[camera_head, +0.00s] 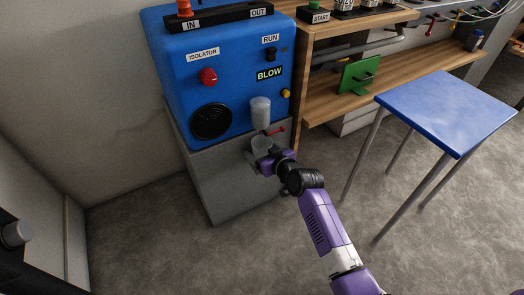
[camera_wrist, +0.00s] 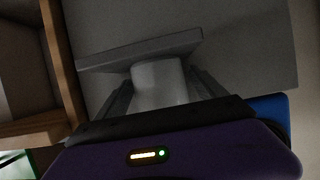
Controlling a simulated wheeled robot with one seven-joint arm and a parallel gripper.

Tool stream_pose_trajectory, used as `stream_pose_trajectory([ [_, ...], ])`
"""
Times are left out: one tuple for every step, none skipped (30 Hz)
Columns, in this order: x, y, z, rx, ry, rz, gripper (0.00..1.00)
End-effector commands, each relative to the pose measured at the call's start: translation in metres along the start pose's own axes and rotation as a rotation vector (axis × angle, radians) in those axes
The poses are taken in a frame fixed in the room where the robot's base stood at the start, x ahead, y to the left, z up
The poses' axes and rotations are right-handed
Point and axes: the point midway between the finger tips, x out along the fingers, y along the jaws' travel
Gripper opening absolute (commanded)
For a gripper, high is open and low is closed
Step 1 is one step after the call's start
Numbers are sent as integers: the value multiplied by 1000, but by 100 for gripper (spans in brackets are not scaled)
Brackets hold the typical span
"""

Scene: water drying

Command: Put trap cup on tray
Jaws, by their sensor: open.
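A pale grey cup (camera_head: 262,143), likely the trap cup, stands upright low on the front of the blue machine, below a hanging clear bowl (camera_head: 260,111). In the wrist view the cup (camera_wrist: 158,84) sits between the two fingers. My gripper (camera_wrist: 160,92) is open around it, one finger on each side; I cannot tell whether they touch it. In the head view my gripper (camera_head: 266,158) partly hides the cup's lower part. A grey flat plate (camera_wrist: 125,52) lies behind the cup; I cannot tell whether it is the tray.
The blue machine (camera_head: 180,80) stands on a grey base (camera_head: 235,190). A red lever (camera_head: 276,130) sticks out just above and right of the cup. A wooden bench (camera_head: 320,105) is close on the right. A blue-topped table (camera_head: 450,105) stands further right, with clear floor before it.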

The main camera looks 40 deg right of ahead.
Motion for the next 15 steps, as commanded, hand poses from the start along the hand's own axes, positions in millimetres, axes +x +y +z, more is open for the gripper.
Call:
stream_pose_trajectory([
  [0,0,-1,0,0,0,80],
  [-1,0,-2,0,0,0,80],
  [-2,0,-4,0,0,0,80],
  [-4,0,-4,0,-1,0,80],
  [-8,0,-3,1,-1,0,80],
  [-14,0,-3,0,-2,0,80],
  [-19,0,-4,0,-2,0,80],
  [-24,0,-4,0,-2,0,80],
  [-32,0,-4,1,-2,0,80],
  [-39,0,-5,1,-1,0,80],
  [-45,0,-4,1,-2,0,80],
  [-54,0,-5,1,-1,0,80],
  [-61,0,-5,1,-2,1,80],
  [-67,0,-5,0,-2,1,80],
  [-75,0,-4,1,-2,0,80],
])
